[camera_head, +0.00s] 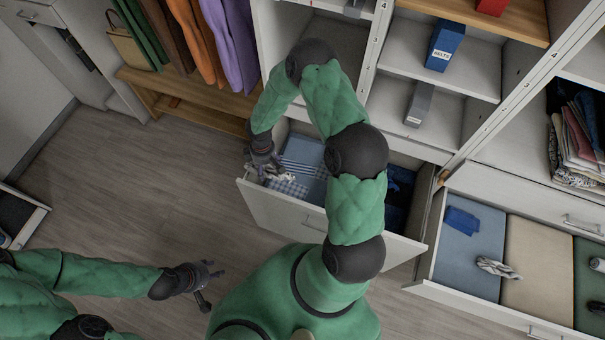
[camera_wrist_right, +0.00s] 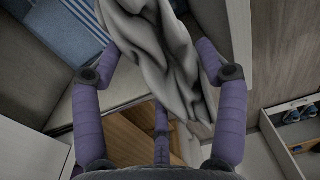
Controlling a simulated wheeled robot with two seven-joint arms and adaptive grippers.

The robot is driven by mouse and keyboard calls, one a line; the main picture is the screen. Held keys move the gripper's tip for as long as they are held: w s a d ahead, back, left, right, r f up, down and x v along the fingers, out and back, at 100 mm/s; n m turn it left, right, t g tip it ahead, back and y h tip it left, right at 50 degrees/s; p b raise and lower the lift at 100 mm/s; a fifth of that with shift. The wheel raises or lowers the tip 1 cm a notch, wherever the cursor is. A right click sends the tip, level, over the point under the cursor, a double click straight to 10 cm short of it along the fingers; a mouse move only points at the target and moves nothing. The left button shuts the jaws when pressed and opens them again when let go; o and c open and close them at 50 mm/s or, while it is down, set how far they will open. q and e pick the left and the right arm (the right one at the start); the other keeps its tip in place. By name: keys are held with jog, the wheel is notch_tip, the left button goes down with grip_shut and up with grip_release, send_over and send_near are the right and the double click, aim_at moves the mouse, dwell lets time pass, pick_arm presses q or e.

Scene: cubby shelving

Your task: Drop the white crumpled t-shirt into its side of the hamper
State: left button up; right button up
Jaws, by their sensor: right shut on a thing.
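My right gripper (camera_head: 262,158) is at the left end of a pulled-out white drawer bin (camera_head: 282,212), which I take for the hamper. It is shut on a whitish-grey crumpled cloth (camera_wrist_right: 165,50), the t-shirt, which hangs between its purple fingers (camera_wrist_right: 160,95). In the head view the cloth shows only in part, under the gripper. Blue striped and checked cloths (camera_head: 303,153) lie in the bin's left part, dark blue cloth (camera_head: 398,190) in its right part. My right arm hides the bin's middle. My left gripper (camera_head: 212,285) is open and empty above the floor.
An open drawer at the right has coloured sections, with a blue folded cloth (camera_head: 461,221) and a striped crumpled cloth (camera_head: 497,267). Shelves (camera_head: 395,85) with a blue box (camera_head: 444,46) stand behind the bin. Clothes hang at the upper left. The floor (camera_head: 130,200) at left is clear.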

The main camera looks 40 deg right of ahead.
jog(key=w+d+f+n+b, duration=0.1)
jog(key=d+f+n, duration=0.7)
jog(key=d, duration=0.3)
jog(key=b, duration=0.4)
send_over(291, 172)
jog(key=s+a, duration=0.1)
jog(key=s, duration=0.1)
notch_tip(291, 172, down, 9)
jog(key=shift+n, duration=0.4)
jog(key=shift+a+f+b, duration=0.2)
jog(key=shift+f+b, duration=0.6)
jog(key=shift+f, duration=1.45)
jog(key=shift+r, duration=0.1)
jog(key=shift+f+b, duration=0.3)
jog(key=shift+f, duration=0.1)
jog(key=shift+f+b, duration=0.25)
jog(key=shift+b, duration=0.1)
jog(key=o, duration=1.2)
